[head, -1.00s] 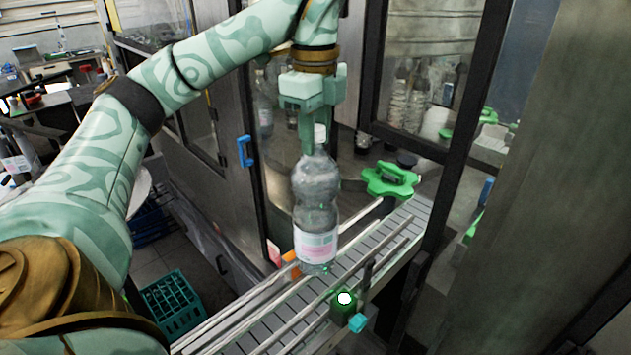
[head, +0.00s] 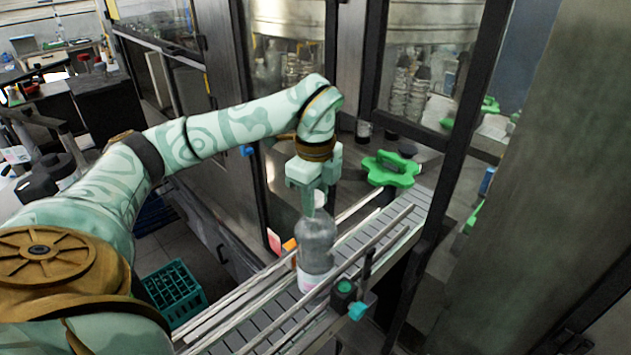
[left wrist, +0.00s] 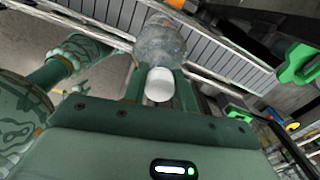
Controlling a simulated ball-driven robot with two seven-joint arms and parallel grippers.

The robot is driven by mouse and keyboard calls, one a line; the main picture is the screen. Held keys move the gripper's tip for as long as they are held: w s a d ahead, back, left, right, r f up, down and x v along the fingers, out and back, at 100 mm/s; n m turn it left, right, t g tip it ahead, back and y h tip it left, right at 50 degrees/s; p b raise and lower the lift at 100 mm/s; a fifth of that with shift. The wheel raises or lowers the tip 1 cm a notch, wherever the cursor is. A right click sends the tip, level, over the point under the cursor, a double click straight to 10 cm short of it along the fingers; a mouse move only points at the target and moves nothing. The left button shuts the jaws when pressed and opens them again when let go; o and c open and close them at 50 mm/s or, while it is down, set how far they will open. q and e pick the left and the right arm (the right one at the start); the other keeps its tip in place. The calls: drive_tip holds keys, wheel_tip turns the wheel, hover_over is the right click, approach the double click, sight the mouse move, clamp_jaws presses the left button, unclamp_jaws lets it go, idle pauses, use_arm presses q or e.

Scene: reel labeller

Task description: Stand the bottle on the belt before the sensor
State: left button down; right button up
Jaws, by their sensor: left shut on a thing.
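The bottle (head: 317,247) is clear with a pale pink-and-white label and a white cap. It is upright between the guide rails of the belt (head: 262,320), beside the sensor (head: 343,291); whether its base touches the belt is hidden by the near rail. My left gripper (head: 315,200) is above it, pointing down, shut on the bottle at its neck. In the left wrist view the white cap (left wrist: 159,84) shows between the two fingers, with the bottle's shoulder (left wrist: 160,45) beyond. My right gripper is not in view.
A green star wheel (head: 391,168) stands at the belt's far end. Metal guide rails (head: 380,255) run along the belt. Dark door frames of the machine stand close behind and to the right. A green crate (head: 175,296) is on the floor at left.

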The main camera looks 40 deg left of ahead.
use_arm(q)
drive_tip(key=shift+w+f, duration=0.1)
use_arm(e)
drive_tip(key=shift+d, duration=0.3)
use_arm(q)
drive_tip(key=c, duration=1.1)
unclamp_jaws()
drive_tip(key=shift+d+f, duration=0.1)
drive_tip(key=shift+f, duration=0.05)
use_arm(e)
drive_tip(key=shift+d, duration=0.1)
use_arm(q)
wheel_tip(320, 180, up, 12)
drive_tip(key=shift+r+b, duration=0.1)
drive_tip(key=shift+b, duration=0.25)
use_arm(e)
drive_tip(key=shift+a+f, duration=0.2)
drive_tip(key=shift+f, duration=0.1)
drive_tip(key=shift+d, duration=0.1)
